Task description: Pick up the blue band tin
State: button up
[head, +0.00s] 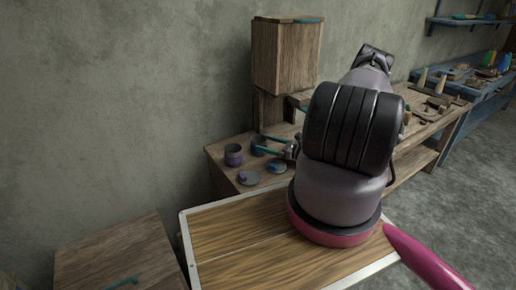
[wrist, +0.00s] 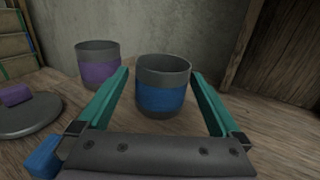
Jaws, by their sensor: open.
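The blue band tin (wrist: 163,91) is a dark grey open-topped cup with a blue band, upright on the wooden table in the wrist view. In the head view the tin (head: 258,147) stands at the table's left part, partly behind my gripper. My gripper (wrist: 160,90) is open, with its green fingers on either side of the tin. The left finger looks close to the tin's side; I cannot tell whether it touches. In the head view my gripper (head: 268,145) reaches in from the right at tin height.
A purple band tin (wrist: 98,63) stands left of the blue one; it also shows in the head view (head: 233,155). A grey lid with a purple knob (wrist: 25,114) lies at left. A blue-knobbed lid (head: 277,168) lies in front. A wooden post (wrist: 235,55) rises behind right.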

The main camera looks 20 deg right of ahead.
aim_at(253, 140)
jog(key=x, duration=0.7)
jog(key=shift+w+d+f, duration=0.1)
jog(key=shift+w+f, duration=0.1)
jog(key=c, duration=1.2)
